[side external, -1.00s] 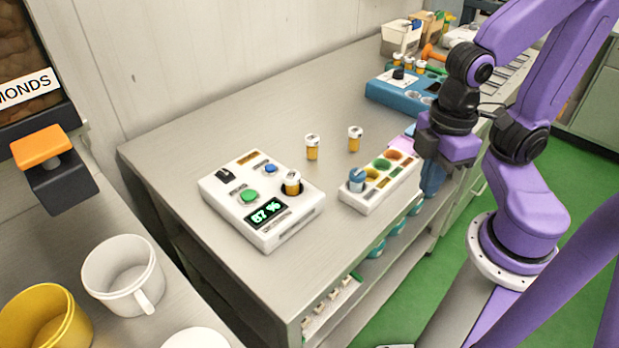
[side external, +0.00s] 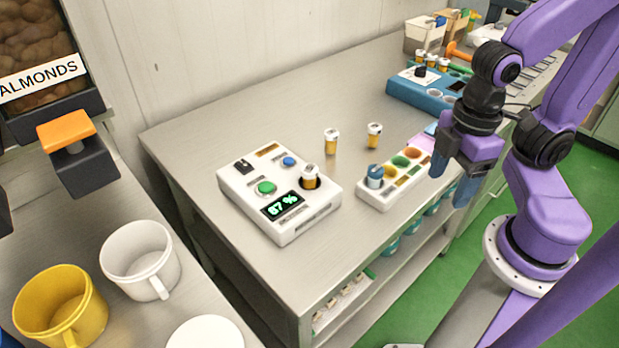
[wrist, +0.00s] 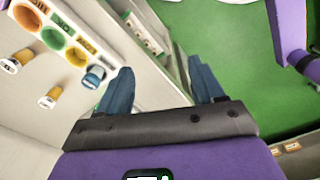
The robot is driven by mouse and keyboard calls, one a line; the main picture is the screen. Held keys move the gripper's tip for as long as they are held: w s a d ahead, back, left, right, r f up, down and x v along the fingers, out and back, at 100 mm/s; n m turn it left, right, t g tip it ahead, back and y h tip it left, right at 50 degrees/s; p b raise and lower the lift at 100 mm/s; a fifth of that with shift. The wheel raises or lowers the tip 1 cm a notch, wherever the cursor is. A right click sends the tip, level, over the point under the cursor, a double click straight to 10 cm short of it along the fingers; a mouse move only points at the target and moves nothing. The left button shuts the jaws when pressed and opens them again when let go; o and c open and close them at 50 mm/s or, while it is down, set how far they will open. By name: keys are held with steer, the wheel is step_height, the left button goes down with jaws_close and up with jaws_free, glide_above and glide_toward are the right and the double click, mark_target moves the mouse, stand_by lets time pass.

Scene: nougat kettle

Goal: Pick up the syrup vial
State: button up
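Several amber vials with white caps are in view; I cannot tell from labels which is the syrup vial. Two more, a left vial (side external: 331,142) and a right vial (side external: 374,135), stand upright on the bench.
A blue device (side external: 420,92) stands farther back, with several vials behind it. A white mug (side external: 140,262) and a yellow mug (side external: 58,312) stand on the left counter below an almond dispenser (side external: 75,150). Bare bench surface surrounds the two standing vials.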

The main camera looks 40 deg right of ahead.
step_height(320, 180, up, 8)
steer(key=n, duration=1)
glide_above(309, 168)
step_height(309, 168, down, 17)
steer(key=shift+r, duration=0.1)
steer(key=c, duration=1.2)
steer(key=shift+r, duration=0.1)
